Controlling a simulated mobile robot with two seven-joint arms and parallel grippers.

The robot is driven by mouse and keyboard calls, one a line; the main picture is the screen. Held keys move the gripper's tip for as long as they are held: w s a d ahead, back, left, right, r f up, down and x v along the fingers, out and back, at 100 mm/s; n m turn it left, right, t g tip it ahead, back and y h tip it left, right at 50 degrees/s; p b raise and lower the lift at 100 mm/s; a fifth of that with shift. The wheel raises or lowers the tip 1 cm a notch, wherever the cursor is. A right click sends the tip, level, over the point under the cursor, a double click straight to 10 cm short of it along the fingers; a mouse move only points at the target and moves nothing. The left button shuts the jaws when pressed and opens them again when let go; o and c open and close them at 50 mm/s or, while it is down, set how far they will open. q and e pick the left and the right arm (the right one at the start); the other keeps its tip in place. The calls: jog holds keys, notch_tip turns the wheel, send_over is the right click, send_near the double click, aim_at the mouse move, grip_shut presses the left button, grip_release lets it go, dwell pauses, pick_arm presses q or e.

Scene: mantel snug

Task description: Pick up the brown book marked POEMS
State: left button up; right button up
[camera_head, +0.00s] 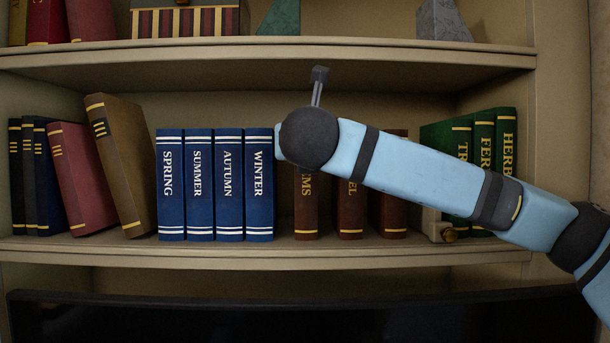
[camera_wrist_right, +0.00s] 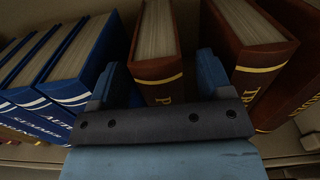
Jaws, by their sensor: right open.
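The brown book marked POEMS (camera_head: 306,210) stands upright on the middle shelf, right of the blue WINTER book (camera_head: 260,190). In the head view my right wrist covers its upper part, and only "MS" of its title shows. My right gripper (camera_wrist_right: 160,68) is open, with one finger on each side of this book. I cannot tell whether either finger touches it. The fingers are hidden in the head view. My left gripper is not in view.
Blue books (camera_head: 200,190) stand close on the left. Another brown book (camera_head: 350,210) stands to the right across a gap, with a third brown book (camera_head: 394,215) beyond. Green books (camera_head: 483,150) stand at the right end. The upper shelf (camera_head: 270,62) runs above.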

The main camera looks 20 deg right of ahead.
jog(key=shift+x, duration=1.15)
jog(key=c, duration=0.3)
grip_shut()
jog(key=shift+r, duration=0.1)
